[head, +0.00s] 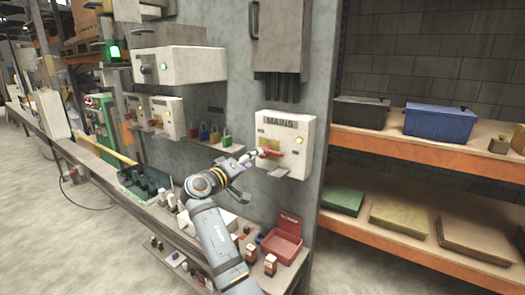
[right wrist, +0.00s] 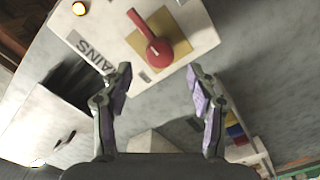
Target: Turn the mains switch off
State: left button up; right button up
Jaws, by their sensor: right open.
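The mains switch box (head: 302,161) is a pale box on the grey wall panel, with a MAINS label (head: 282,122). Its red switch handle (head: 269,151) sits on a yellow plate. In the right wrist view the red handle (right wrist: 159,50) has a round end towards me, and its arm slants to the upper left. My right gripper (head: 250,158) is just left of the handle in the head view. In the right wrist view my right gripper (right wrist: 160,82) is open, with the handle beyond and between its fingertips, apparently not touching. My left gripper is not in view.
A yellow lamp (head: 299,140) is on the box. Coloured padlocks (head: 215,135) hang left of it. Below, a bench holds a red open box (head: 283,245) and a dark green tray (head: 140,187). Shelves with a blue bin (head: 440,122) stand at right.

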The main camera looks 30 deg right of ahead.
jog(key=p+x, duration=0.2)
jog(key=x, duration=0.4)
jog(key=shift+d+r, duration=0.1)
jog(key=shift+d, duration=0.15)
jog(key=shift+w+d, duration=0.15)
jog(key=shift+d, duration=0.1)
jog(key=c, duration=1.2)
